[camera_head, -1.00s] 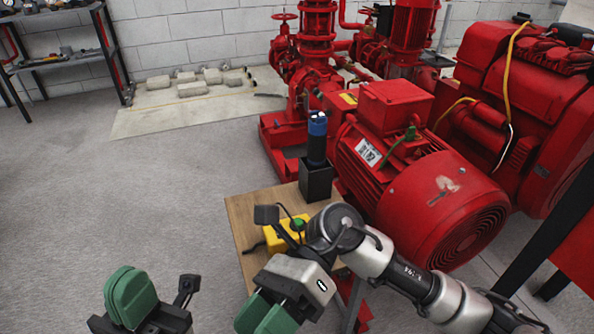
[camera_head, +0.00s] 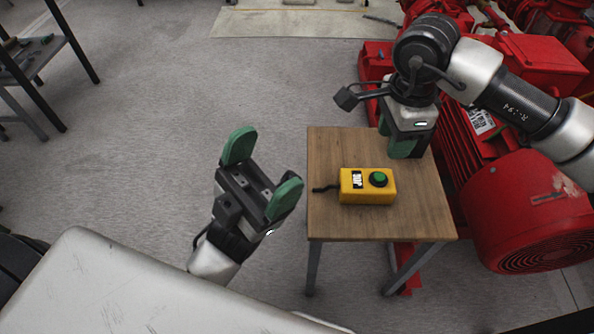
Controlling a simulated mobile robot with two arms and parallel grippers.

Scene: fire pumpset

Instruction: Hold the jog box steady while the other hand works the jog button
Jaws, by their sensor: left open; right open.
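The yellow jog box (camera_head: 352,195) lies on a small wooden table (camera_head: 330,222). It has a white label and a round green jog button (camera_head: 378,179) on its top, and a short black cable leaves its left side. My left gripper (camera_head: 262,172) is left of the table, its green fingers spread and empty, apart from the box. My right gripper (camera_head: 402,145) points down over the back right of the table, behind the box and not touching it. Its finger gap is hard to see.
A red motor (camera_head: 525,215) stands close to the table's right side. The blue-topped thing in the dark holder is hidden behind my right arm. A dark shelf (camera_head: 35,60) stands at the far left.

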